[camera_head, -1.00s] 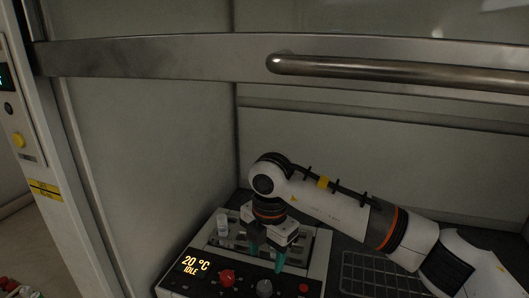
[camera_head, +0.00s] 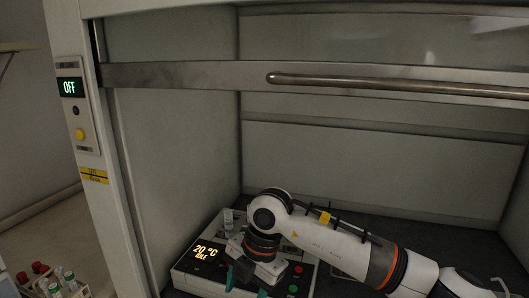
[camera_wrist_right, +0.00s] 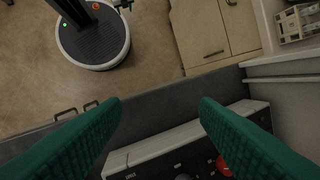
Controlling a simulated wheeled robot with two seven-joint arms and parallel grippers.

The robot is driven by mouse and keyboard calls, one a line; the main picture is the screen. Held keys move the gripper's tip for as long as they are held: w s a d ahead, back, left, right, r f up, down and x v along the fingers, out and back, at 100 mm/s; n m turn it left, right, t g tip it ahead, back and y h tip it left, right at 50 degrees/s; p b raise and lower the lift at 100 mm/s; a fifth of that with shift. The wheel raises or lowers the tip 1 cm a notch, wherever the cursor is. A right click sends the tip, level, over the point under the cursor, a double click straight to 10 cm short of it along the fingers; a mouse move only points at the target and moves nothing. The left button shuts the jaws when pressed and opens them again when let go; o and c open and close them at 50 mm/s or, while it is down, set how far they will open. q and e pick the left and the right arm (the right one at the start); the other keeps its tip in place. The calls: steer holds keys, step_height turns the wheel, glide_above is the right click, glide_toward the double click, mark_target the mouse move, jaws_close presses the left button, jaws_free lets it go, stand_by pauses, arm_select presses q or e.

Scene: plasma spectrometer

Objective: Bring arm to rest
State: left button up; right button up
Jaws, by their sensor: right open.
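My right arm reaches in from the right in the head view. Its right gripper (camera_head: 247,284) has teal fingers spread apart and pointing down, with nothing seen between them. The gripper is in front of a white and black heating device (camera_head: 183,281), whose display reads 20 °C and a dim word below. In the right wrist view the open fingers (camera_wrist_right: 160,105) frame the front edge of the device (camera_wrist_right: 165,146), with a red knob (camera_wrist_right: 223,165) near the right finger. Whether the fingers touch the device cannot be told. My left gripper is not in view.
A fume hood sash with a metal handle (camera_head: 400,85) spans above the arm. A side panel display (camera_head: 69,87) reads OFF. A rack with capped tubes (camera_head: 52,286) stands at lower left. The hood floor behind the arm looks clear.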

steer(key=s+a+r+n+g+y, duration=0.1)
steer(key=s+a+n+g+y, duration=0.1)
steer(key=s+a+y, duration=0.5)
steer(key=s+a+r+m+y, duration=0.15)
steer(key=a+r+y, duration=0.25)
steer(key=r+y, duration=0.65)
steer(key=w+d+f+m+t+h, duration=0.1)
steer(key=w+d+m+t+h, duration=0.3)
steer(key=d+m+t, duration=0.55)
steer(key=w+d+m+t+h, duration=0.4)
steer(key=w+d+m+t, duration=0.15)
steer(key=m+t, duration=0.7)
steer(key=s+d+f+m+g+h, duration=0.25)
steer(key=d+f+m+h, duration=0.45)
steer(key=d+f+h, duration=0.65)
steer(key=s+d+f+n+g+y, duration=0.1)
steer(key=s+d+f+g, duration=0.3)
steer(key=s+f+g, duration=0.6)
steer(key=s+d+f+g, duration=0.35)
steer(key=s+f, duration=0.45)
steer(key=s, duration=0.6)
step_height(320, 180, down, 28)
steer(key=s+r+g, duration=0.1)
steer(key=s+d+f+g, duration=0.1)
steer(key=s+d+f, duration=0.1)
steer(key=s+f, duration=1.3)
steer(key=shift+s+d+f+n, duration=0.15)
steer(key=shift+s+f+n, duration=0.2)
steer(key=shift+s, duration=0.2)
